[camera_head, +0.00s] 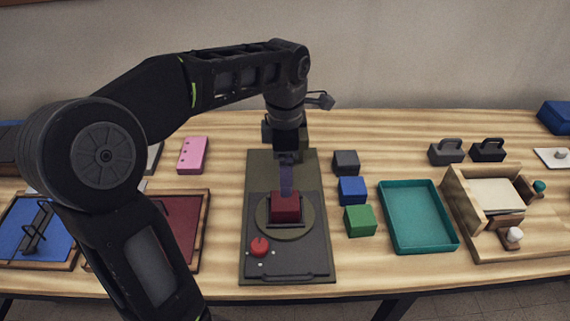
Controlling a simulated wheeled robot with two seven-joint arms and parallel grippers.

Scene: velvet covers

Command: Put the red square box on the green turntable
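The red square box (285,208) is at the round olive-green turntable (306,222), over the middle of its disc. I cannot tell whether it rests fully on the disc or is held slightly above it. My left gripper (286,187) points straight down over the box, with its fingers reaching the box's top. The fingers overlap from this angle, so their opening and any grip on the box are hidden. My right gripper is not in view.
The turntable's dark base has a red knob (260,246). To its right are black, blue (352,190) and green (360,220) blocks, a teal tray (448,239) and a wooden box (468,216). A pink block (193,155) and framed panels lie left.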

